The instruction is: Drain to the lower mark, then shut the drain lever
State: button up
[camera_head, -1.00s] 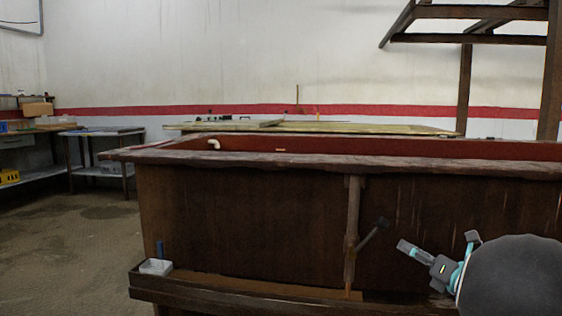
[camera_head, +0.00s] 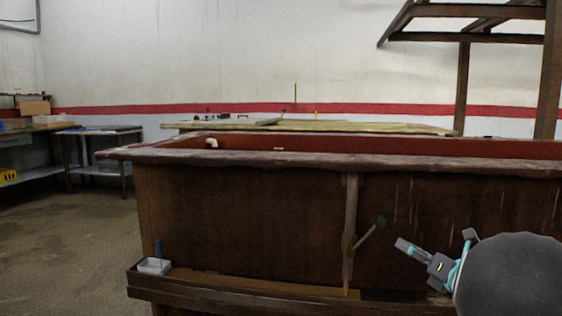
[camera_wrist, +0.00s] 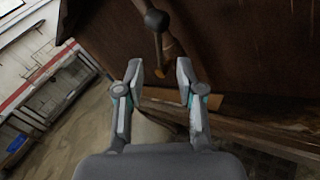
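The drain lever (camera_head: 369,234) sticks out up and to the right from the upright drain pipe (camera_head: 350,215) on the tank front. Its dark knob (camera_wrist: 157,20) shows at the top of the wrist view, beyond my fingertips. My gripper (camera_wrist: 160,72) is open and empty, with the lever rod ahead between the finger lines, not touching. In the head view my gripper (camera_head: 436,240) is to the right of the lever, apart from it. The tank (camera_head: 250,215) is dark brown with a reddish inside. A small pale mark (camera_head: 278,149) shows on its inner wall. The liquid surface is hidden.
A white elbow pipe (camera_head: 212,142) is inside the tank. Open floor (camera_head: 70,240) lies to the left.

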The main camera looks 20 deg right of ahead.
aim_at(370, 232)
jog(key=shift+n+g, duration=0.3)
jog(key=shift+g, duration=0.1)
jog(key=w+p, duration=0.2)
jog(key=w, duration=0.2)
jog(key=w+a+p, duration=0.1)
jog(key=w+p, duration=0.2)
jog(key=w, duration=0.1)
jog(key=w+a+p, duration=0.1)
jog(key=w+p, duration=0.2)
jog(key=w, duration=0.1)
jog(key=shift+w+a+f, duration=0.2)
jog(key=shift+w+a, duration=0.05)
grip_shut()
